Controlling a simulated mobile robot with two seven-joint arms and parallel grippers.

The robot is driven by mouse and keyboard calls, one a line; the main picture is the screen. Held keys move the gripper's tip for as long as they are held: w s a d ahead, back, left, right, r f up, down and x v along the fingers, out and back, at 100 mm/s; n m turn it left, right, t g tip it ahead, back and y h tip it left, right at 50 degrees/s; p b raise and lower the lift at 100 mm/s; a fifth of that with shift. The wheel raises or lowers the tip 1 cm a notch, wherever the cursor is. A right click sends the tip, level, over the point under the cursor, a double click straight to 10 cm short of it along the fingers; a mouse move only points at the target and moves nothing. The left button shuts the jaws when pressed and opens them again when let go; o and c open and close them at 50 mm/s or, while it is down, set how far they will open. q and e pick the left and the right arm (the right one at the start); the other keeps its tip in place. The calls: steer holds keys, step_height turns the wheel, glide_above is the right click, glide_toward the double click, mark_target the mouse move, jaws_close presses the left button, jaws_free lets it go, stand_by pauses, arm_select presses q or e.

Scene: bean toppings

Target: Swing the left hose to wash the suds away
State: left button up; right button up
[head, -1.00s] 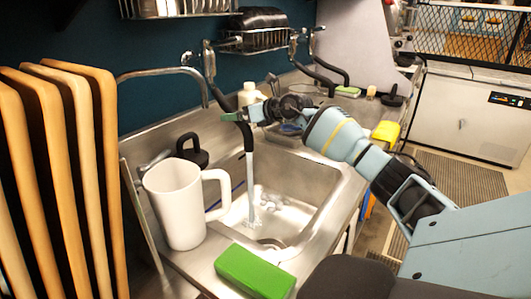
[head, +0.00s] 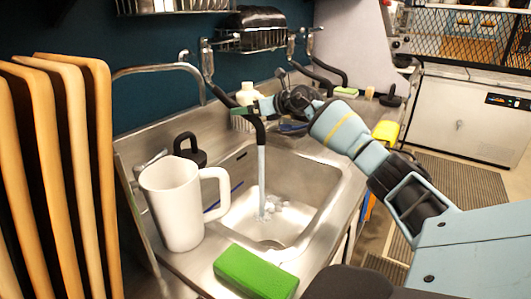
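The left hose (head: 222,94) is black and hangs from the chrome fitting above the sink, its end bent down. A stream of water (head: 261,180) falls from it into the steel sink (head: 315,190). White suds (head: 272,207) lie on the basin floor near where the stream lands, above the drain (head: 269,244). My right gripper (head: 255,107) reaches in from the right and appears shut on the hose near its bend; its fingertips are small and partly hidden. My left gripper is out of view.
A white pitcher (head: 175,205) stands on the sink's left rim, with a green sponge (head: 256,272) on the front rim. Wooden boards (head: 88,150) stand at the left. A second black hose (head: 312,80) and a yellow object (head: 386,131) are further back.

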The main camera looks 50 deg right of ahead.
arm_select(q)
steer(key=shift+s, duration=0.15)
arm_select(e)
steer(key=shift+w+d+b, duration=0.5)
steer(key=shift+d+b, duration=0.15)
steer(key=shift+d, duration=2)
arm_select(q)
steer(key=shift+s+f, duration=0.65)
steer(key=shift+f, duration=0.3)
arm_select(e)
steer(key=v, duration=0.9)
steer(key=shift+s, duration=0.1)
